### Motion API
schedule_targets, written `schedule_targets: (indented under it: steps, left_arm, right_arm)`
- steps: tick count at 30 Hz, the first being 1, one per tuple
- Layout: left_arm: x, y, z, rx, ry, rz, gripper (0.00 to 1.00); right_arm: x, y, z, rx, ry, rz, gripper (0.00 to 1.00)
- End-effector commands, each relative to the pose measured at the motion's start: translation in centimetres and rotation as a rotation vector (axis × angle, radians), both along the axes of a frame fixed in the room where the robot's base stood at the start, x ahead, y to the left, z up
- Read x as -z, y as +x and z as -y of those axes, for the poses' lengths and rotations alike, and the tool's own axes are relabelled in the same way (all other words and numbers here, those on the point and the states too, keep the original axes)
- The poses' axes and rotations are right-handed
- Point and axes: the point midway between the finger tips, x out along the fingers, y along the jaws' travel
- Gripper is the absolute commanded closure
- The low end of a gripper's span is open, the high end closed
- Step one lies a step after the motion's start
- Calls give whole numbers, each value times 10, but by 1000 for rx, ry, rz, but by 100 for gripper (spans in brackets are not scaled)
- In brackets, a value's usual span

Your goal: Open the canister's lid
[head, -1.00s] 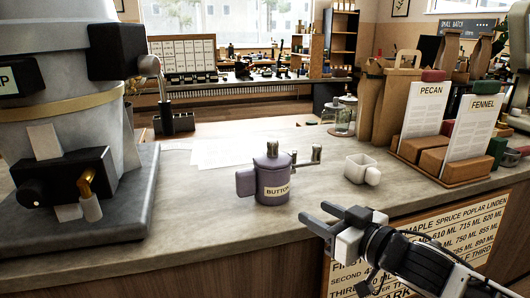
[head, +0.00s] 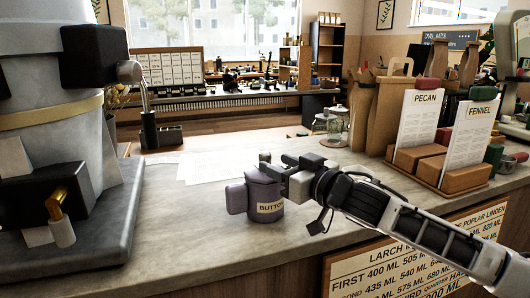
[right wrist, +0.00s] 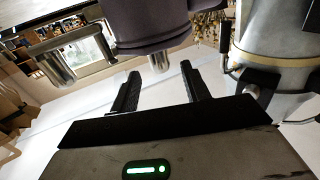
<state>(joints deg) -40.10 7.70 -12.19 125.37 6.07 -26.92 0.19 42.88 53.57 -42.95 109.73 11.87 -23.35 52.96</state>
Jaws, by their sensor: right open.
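The purple canister (head: 268,211) with a "BUTTON" label stands upright on the counter; its top is partly hidden behind my right gripper (head: 267,164) in the head view. In the right wrist view the canister (right wrist: 148,22) hangs in from the top of the picture. Its metal knob (right wrist: 158,62) shows between the fingertips, with a gap on both sides. A metal lever arm (right wrist: 58,65) sticks out at the left. My right gripper is open and empty at the height of the lid. My left gripper is not in view.
A large grey machine (head: 50,150) on a dark base stands at the left. At the right are a card rack (head: 440,181) with "PECAN" and "FENNEL" cards and brown paper bags (head: 376,112). Papers (head: 210,166) lie behind the canister.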

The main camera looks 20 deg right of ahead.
Motion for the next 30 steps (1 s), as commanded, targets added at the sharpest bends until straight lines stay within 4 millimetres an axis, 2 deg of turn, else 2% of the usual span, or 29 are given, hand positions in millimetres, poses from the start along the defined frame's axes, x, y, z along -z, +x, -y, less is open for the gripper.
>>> schedule_targets:
  steps: [3, 9, 20, 21, 26, 30]
  left_arm:
    - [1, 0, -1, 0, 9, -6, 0]
    - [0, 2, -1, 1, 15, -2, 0]
    - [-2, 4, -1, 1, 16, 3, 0]
    - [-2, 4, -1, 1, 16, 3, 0]
    - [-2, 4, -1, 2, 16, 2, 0]
    - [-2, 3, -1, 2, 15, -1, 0]
  right_arm:
    - [-2, 21, -10, -1, 3, 2, 53]
    - [-1, 43, -18, -1, 1, 2, 53]
    - [1, 48, -21, -1, 0, 0, 53]
    - [1, 48, -21, -1, 0, 0, 56]
    - [1, 48, -20, -1, 0, 0, 100]
    - [0, 47, -20, -1, 0, -1, 100]
